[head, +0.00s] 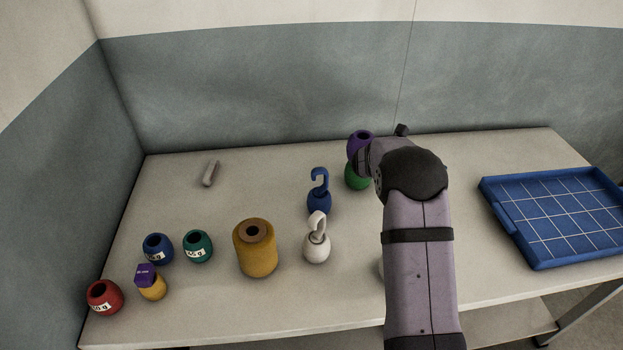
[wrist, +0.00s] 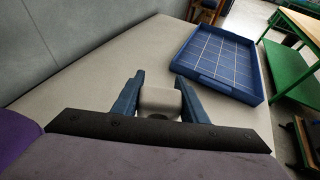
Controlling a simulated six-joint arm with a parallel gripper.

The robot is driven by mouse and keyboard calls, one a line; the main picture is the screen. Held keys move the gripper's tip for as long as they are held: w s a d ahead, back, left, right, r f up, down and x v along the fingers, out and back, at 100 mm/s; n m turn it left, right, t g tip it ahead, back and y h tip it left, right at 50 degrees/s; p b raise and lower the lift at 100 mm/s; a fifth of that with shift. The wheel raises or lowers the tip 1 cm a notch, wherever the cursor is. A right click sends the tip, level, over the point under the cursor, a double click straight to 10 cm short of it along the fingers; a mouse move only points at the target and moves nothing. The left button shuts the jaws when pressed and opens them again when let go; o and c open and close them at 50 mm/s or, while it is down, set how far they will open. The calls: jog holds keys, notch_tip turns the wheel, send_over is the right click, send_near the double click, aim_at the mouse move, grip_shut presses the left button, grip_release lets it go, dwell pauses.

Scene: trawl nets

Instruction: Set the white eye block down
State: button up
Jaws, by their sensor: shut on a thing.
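My gripper (wrist: 160,80) shows in the wrist view with its two blue fingers on either side of the white eye block (wrist: 160,101), shut on it. The block is pale, with a rounded dark part at its lower edge, partly hidden by the gripper's body. The pale tabletop (wrist: 118,67) lies beyond and around it. Whether the block touches the table or hangs above it, I cannot tell. In the head view my arm hides the gripper's fingers and the block.
A blue gridded tray (head: 483,187) lies at the right. Left of my arm stand a purple piece (head: 353,150), a green one (head: 356,178), a blue hook piece (head: 319,203), a white hook piece (head: 317,249) and a yellow cylinder (head: 256,257). Several weights stand front left. The back left is mostly clear.

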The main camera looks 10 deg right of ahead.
notch_tip(320, 180, up, 11)
jog(key=w+a+n+t+b, duration=0.1)
jog(key=w+a, duration=0.3)
jog(key=a, duration=0.2)
jog(key=w+a+n+t+y+b, duration=0.1)
jog(key=w+a, duration=0.3)
jog(key=a, duration=0.2)
jog(key=w+a+n+t+y+b, duration=0.1)
jog(key=w+a+b, duration=0.1)
jog(key=w+a, duration=0.2)
jog(key=shift+w+a+f+n+t, duration=0.1)
jog(key=shift+a+f+n+t, duration=0.1)
jog(key=shift+a, duration=0.3)
jog(key=shift+w+a+f+n+t, duration=0.1)
jog(key=shift+a+t, duration=0.1)
jog(key=shift+a, duration=0.3)
jog(key=w+a+n+t+y+b, duration=0.1)
jog(key=a+n+t+y+b, duration=0.15)
jog(key=a, duration=1.15)
jog(key=w+a+n+t+y+b, duration=0.1)
jog(key=w+a+n+y+b, duration=0.15)
jog(key=a, duration=1.05)
jog(key=shift+s+f+p, duration=0.15)
jog(key=shift+f, duration=3.3)
jog(key=shift+s+f+p, duration=0.2)
jog(key=shift+f, duration=3.3)
jog(key=shift+s+f+p, duration=0.15)
jog(key=shift+f, duration=3.3)
jog(key=shift+f, duration=0.1)
